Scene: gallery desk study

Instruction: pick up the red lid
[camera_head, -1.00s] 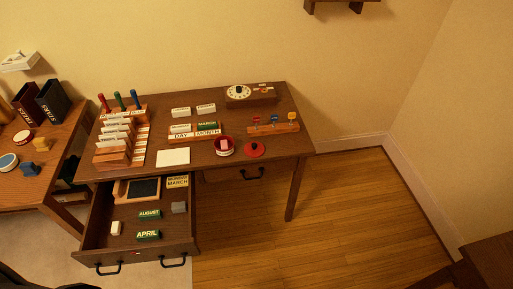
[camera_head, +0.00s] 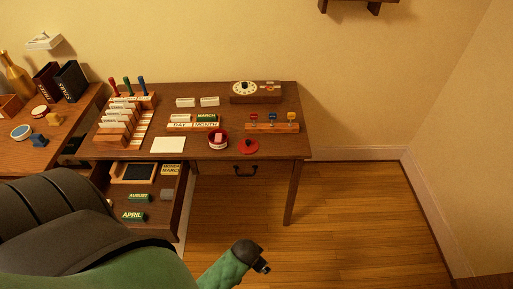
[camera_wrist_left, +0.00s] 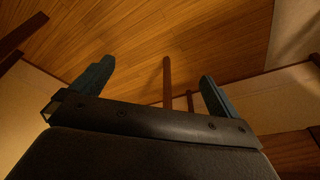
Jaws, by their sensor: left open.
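The red lid (camera_head: 249,146) lies flat on the desk near its front edge, with a small dark knob on top. Just left of it stands a round red container (camera_head: 218,139) with something pale and pinkish inside. My left arm reaches in from the lower left in the head view, its green section ending in a dark tip low in front of the desk, well short of the lid. In the left wrist view my left gripper (camera_wrist_left: 156,76) has its two fingers wide apart with nothing between them. The lid cannot be made out there. My right gripper is not in view.
The desk (camera_head: 285,144) holds a card rack (camera_head: 125,120), a DAY/MONTH block holder (camera_head: 194,127), a dial box (camera_head: 256,93) and a small peg stand (camera_head: 272,127). An open drawer (camera_head: 180,197) juts out at left, partly behind my arm. Floor (camera_head: 350,215) right of the desk is clear.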

